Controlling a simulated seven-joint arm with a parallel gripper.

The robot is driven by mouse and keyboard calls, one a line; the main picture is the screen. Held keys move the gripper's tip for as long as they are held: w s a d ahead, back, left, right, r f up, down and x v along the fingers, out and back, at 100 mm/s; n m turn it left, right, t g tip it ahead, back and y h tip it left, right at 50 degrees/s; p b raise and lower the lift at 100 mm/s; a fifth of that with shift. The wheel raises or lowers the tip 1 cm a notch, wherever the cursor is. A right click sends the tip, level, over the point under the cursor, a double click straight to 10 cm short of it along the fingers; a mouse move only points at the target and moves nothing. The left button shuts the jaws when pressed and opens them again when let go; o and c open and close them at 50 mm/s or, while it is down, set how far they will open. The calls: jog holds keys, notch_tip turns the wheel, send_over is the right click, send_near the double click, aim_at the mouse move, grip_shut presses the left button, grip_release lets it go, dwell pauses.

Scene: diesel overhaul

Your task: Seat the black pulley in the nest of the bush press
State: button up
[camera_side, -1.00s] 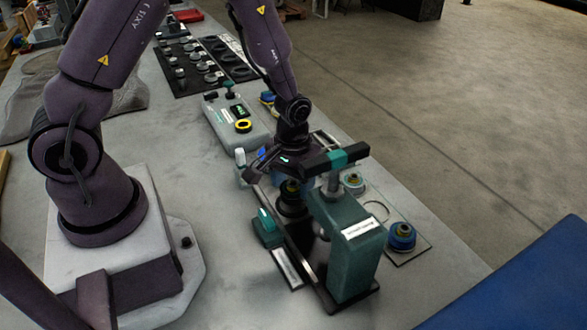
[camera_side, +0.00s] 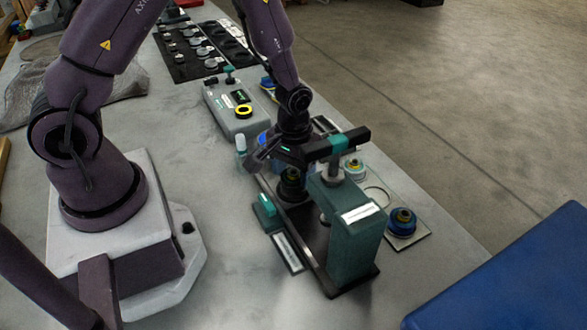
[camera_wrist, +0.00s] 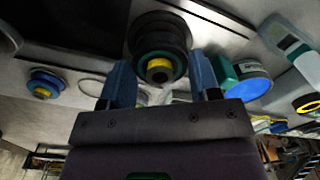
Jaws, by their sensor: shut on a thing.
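The black pulley (camera_wrist: 157,42) has a green ring and a yellow centre. In the wrist view it sits between the two blue fingers of my gripper (camera_wrist: 162,82), which is shut on it. In the side view my gripper (camera_side: 291,163) is just left of the head of the green bush press (camera_side: 352,236), with the pulley (camera_side: 292,186) below it, over the press's dark base. The press column and my gripper hide part of this area, so I cannot tell whether the pulley touches the nest.
A blue pulley (camera_side: 402,220) stands on a plate right of the press, with another pulley (camera_side: 354,169) behind it. A small green-topped block (camera_side: 266,208) is beside the press base. A grey box with a yellow ring (camera_side: 243,110) stands farther back.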

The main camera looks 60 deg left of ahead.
jog(key=shift+f, duration=0.1)
jog(key=shift+f, duration=0.75)
jog(key=o, duration=1.2)
jog(key=shift+o, duration=0.2)
jog(key=shift+r, duration=0.1)
jog(key=shift+r, duration=3.4)
